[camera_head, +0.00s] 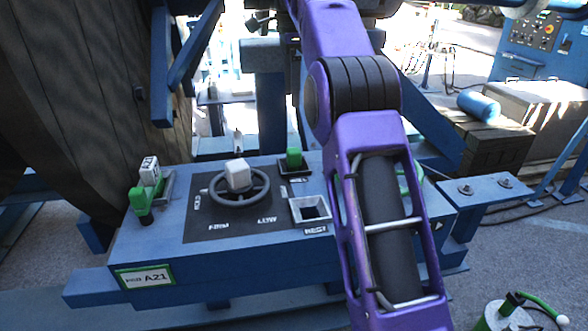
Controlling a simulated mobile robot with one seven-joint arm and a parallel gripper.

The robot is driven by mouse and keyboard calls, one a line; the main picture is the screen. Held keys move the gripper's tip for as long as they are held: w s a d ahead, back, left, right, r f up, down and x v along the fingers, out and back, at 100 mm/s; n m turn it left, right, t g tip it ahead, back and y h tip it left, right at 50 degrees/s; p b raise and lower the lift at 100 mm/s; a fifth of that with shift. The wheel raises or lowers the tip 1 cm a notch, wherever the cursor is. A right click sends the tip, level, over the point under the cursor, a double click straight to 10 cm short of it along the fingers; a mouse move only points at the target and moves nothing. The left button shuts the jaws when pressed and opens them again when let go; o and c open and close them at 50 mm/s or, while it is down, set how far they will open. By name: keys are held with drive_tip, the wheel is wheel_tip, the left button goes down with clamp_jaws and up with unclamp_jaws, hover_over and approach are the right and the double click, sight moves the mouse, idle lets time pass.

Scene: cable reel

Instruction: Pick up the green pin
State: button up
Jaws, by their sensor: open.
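A short upright green piece (294,158) stands in a dark square plate at the back of the blue console top. A second green piece (140,201) with a dark lower end is at the console's left side, beside a white tagged block (150,171). I cannot tell for certain which of them is the green pin. Both look upright. My purple arm crosses the right of the console and hides part of it. My gripper is not in view.
A grey handwheel (239,190) with a white hub block stands on the blue console (150,246). A square recess labelled REST (310,211) is right of it. A green-and-white item with a hose (503,317) is at lower right. A dark reel (80,90) rises at left.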

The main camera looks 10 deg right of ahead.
approach(294, 150)
drive_tip(key=f, duration=0.5)
drive_tip(key=shift+a+f, duration=0.2)
drive_tip(key=shift+f, duration=0.05)
drive_tip(key=shift+d+f+b, duration=0.2)
drive_tip(key=shift+f+b, duration=0.2)
drive_tip(key=shift+f, duration=2.3)
clamp_jaws()
drive_tip(key=shift+r, duration=0.1)
